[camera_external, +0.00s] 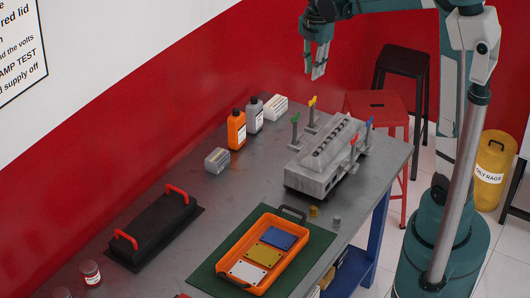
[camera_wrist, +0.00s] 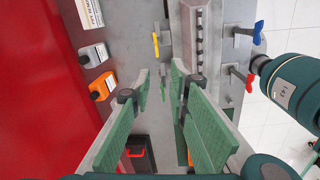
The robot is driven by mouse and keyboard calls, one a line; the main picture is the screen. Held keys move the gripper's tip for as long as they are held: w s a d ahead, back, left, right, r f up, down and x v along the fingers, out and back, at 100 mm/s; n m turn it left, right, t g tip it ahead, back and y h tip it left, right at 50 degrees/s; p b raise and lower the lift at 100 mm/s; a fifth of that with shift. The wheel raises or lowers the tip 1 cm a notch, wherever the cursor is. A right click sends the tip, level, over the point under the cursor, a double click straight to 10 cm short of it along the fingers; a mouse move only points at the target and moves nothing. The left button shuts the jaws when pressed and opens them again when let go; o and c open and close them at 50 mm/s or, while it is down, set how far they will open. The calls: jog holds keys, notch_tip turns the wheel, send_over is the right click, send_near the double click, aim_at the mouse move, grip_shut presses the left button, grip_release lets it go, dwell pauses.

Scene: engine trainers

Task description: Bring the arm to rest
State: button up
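My gripper (camera_external: 317,72) hangs at the top of the outside view, pointing down, above and beyond the grey engine block (camera_external: 322,160) on the bench. In the wrist view its green-padded fingers (camera_wrist: 163,82) stand apart with a gap between them. Nothing shows between them, so it is open and empty. The engine block also shows in the wrist view (camera_wrist: 199,40), to the right of the fingertips. My arm reaches in from the right, and no part of it visibly touches anything.
The bench (camera_external: 225,190) carries an orange tray (camera_external: 240,277) with coloured plates, a black lidded piece with red handles (camera_external: 150,232), an orange bottle (camera_external: 236,130) and a grey bottle (camera_external: 254,115). Coloured clamps stand around the block. A red stool (camera_external: 377,104) and yellow bin (camera_external: 494,165) stand beyond.

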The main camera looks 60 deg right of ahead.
jog(key=s+a+r+m+t+b, duration=0.1)
jog(key=s+a+r+m+t, duration=0.1)
jog(key=s+a+m, duration=0.45)
jog(key=s+a+r+m+t, duration=0.15)
jog(key=s+a, duration=0.25)
jog(key=a, duration=0.6)
jog(key=s+a+f+m+t+b, duration=0.1)
jog(key=s+a+f+m+t, duration=0.2)
jog(key=s+a+m, duration=0.5)
jog(key=s+a+f, duration=0.1)
jog(key=s+a, duration=0.2)
jog(key=s, duration=0.1)
jog(key=shift+s+a+f+b, duration=0.2)
jog(key=shift+a+f+b, duration=0.1)
jog(key=shift+a+f, duration=0.1)
